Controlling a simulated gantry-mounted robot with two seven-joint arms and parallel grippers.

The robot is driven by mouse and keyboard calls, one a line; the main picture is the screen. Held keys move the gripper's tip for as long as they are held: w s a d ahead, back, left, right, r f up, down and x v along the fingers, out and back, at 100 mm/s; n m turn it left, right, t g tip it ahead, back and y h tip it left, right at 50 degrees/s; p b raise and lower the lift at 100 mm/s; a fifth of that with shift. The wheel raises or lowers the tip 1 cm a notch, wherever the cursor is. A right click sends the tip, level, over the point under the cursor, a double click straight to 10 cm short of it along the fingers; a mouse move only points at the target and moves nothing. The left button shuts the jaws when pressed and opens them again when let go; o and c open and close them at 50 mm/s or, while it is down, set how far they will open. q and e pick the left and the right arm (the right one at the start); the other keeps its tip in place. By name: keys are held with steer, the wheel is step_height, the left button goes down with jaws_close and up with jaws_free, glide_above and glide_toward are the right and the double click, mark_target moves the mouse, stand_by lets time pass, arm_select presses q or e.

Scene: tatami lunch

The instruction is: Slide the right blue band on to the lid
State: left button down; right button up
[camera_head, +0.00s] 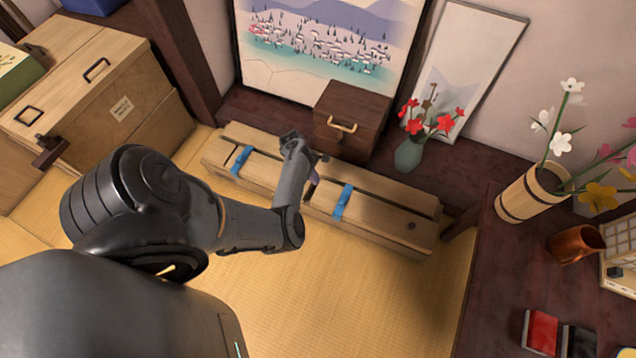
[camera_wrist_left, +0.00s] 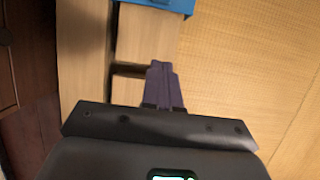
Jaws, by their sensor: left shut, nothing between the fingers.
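A long wooden box (camera_head: 390,232) lies on the tatami, its slatted top facing up. The right blue band (camera_head: 343,202) lies across the middle plank, right of my left gripper; in the left wrist view the band (camera_wrist_left: 165,4) shows at the top edge, ahead of the fingertips. A second blue band (camera_head: 241,160) crosses the plank at the left. I cannot tell which plank is the lid. My left gripper (camera_head: 314,182) is over the box between the bands. Its dark purple fingers (camera_wrist_left: 161,68) are shut and empty, apart from the band. My right gripper is not in view.
A small drawer chest (camera_head: 352,112) and a vase of red flowers (camera_head: 409,153) stand behind the box. A dark table (camera_head: 500,270) is at the right, wooden cabinets (camera_head: 110,85) at the left. Tatami (camera_head: 350,300) is clear in front.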

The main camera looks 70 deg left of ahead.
mark_target(339, 200)
arm_select(q)
steer(key=w+f+b, duration=0.1)
steer(key=f, duration=0.1)
steer(key=w+d+f+b, duration=0.1)
steer(key=w+f+b, duration=0.1)
steer(key=shift+w, duration=0.25)
steer(key=f+b, duration=0.1)
steer(key=f, duration=0.1)
steer(key=d+f+b, duration=0.1)
steer(key=f+b, duration=0.1)
steer(key=shift+d+f, duration=0.15)
steer(key=w+d+b, duration=0.2)
steer(key=w, duration=0.1)
steer(key=shift+d, duration=0.25)
steer(key=shift+w+d, duration=0.1)
steer(key=shift+d, duration=0.2)
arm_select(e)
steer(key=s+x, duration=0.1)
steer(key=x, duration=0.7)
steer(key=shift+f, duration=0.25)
arm_select(q)
steer(key=shift+r, duration=0.2)
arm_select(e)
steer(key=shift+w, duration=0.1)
